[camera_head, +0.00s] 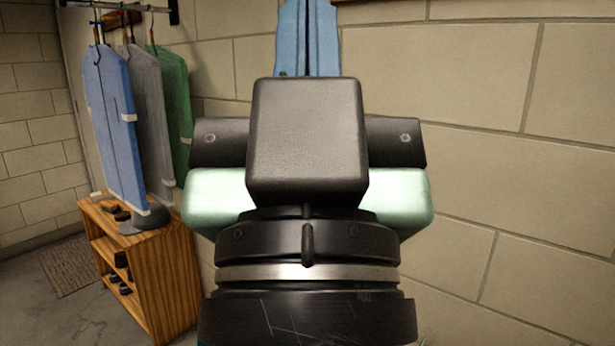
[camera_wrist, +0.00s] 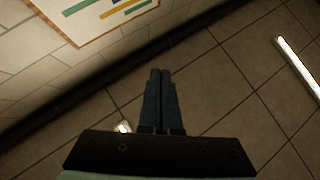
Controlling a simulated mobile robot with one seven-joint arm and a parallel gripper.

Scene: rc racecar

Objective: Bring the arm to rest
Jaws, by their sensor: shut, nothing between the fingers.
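My gripper (camera_head: 307,15) is raised in front of the block wall in the head view, pointing up the picture. Its blue fingers lie together with only a thin dark seam between them. In the wrist view, my gripper (camera_wrist: 160,72) shows the same two fingers side by side, with nothing held between them. Tiled floor lies beyond the fingertips there. My dark wrist housing fills the middle of the head view and hides what is behind it.
At left in the head view, blue, grey and green garments (camera_head: 115,120) hang from a rail above a wooden shelf (camera_head: 170,275) with shoes. A pale block wall (camera_head: 500,170) stands close behind my arm. The wrist view shows a framed chart (camera_wrist: 95,18) and a bright strip (camera_wrist: 298,66).

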